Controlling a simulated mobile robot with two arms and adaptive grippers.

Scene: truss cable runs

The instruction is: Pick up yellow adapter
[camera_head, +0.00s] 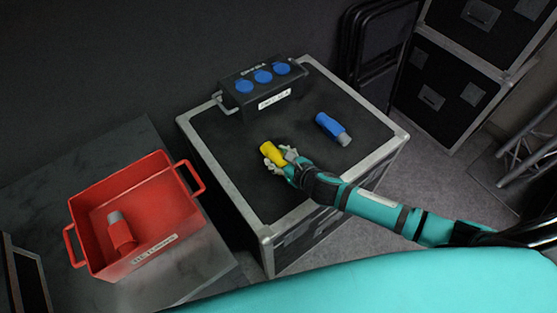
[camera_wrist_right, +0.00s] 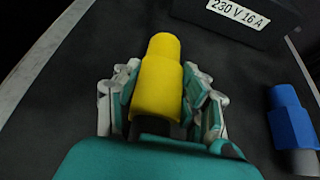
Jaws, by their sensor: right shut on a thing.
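The yellow adapter (camera_head: 271,154) is at the middle of the black case top in the head view. My right gripper (camera_head: 279,159) is shut on it, with fingers on both sides. In the right wrist view the yellow adapter (camera_wrist_right: 158,85) stands out between the fingers of my right gripper (camera_wrist_right: 160,100), its narrower end pointing away. Its dark rear end is partly hidden by my gripper. I cannot tell whether it touches the case top. My left gripper is not in view.
A blue adapter (camera_head: 333,129) lies to the right on the case (camera_head: 375,158). A black distribution box (camera_head: 262,87) with blue sockets stands at the back. A red crate (camera_head: 90,195) at left holds a red adapter (camera_head: 121,233). Stacked cases (camera_head: 455,80) stand at back right.

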